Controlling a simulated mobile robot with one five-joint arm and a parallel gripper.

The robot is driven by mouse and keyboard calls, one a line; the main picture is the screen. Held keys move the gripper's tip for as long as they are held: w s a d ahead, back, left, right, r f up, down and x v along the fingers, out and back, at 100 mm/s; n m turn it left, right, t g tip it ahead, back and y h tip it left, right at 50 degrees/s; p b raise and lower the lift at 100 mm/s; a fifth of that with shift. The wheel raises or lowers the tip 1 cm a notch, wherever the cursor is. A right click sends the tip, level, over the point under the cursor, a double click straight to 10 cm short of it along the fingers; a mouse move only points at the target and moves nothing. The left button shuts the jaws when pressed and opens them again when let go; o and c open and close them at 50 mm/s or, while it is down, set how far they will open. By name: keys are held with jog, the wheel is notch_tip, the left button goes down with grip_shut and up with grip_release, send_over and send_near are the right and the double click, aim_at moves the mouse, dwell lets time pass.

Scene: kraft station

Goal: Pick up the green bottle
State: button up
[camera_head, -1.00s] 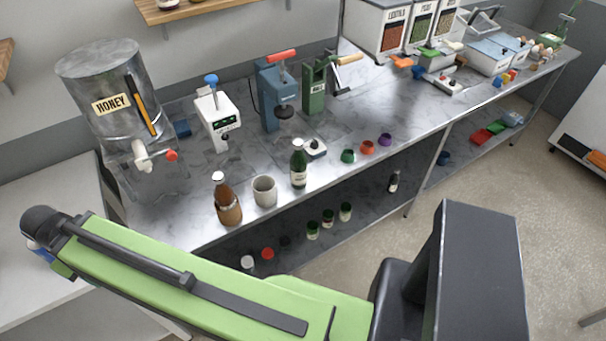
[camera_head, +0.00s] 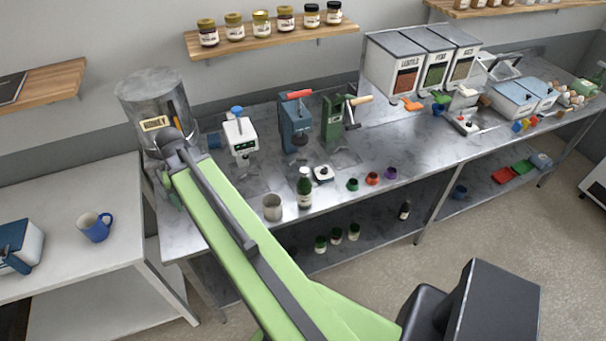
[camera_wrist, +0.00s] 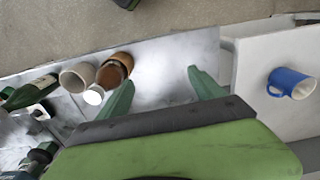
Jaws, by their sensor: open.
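The green bottle (camera_head: 304,187) stands upright on the steel counter, with a pale label on its front. It also shows in the wrist view (camera_wrist: 30,92) at the left edge, lying slanted in that picture. My gripper (camera_wrist: 160,85) is open and empty in the wrist view, with its two green fingers apart over bare steel. The bottle is well to the left of the fingers there, beyond a pale cup and a brown bottle. In the head view my arm hides the gripper's fingers.
A pale cup (camera_head: 272,207) stands just left of the green bottle. A brown bottle (camera_wrist: 112,72) with a white cap is close to my left finger. A honey tank (camera_head: 150,105) stands behind my arm. A blue mug (camera_head: 95,227) is on the white side table (camera_head: 80,180).

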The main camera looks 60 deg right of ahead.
jog(key=s+d+r+m+p, duration=0.25)
jog(key=s+d+m, duration=0.2)
jog(key=d, duration=0.55)
jog(key=s+d+r+m+p, duration=0.1)
jog(key=s+d+r+m, duration=0.3)
jog(key=d, duration=0.5)
notch_tip(320, 180, up, 2)
jog(key=m+p, duration=0.2)
jog(key=m, duration=0.3)
send_over(304, 181)
jog(key=d, duration=0.2)
jog(key=f+b, duration=1.1)
jog(key=b, duration=0.1)
jog(key=f+b, duration=0.6)
jog(key=shift+w+a+f, duration=0.35)
jog(key=shift+w+a, duration=0.05)
jog(key=shift+r, duration=0.2)
grip_shut()
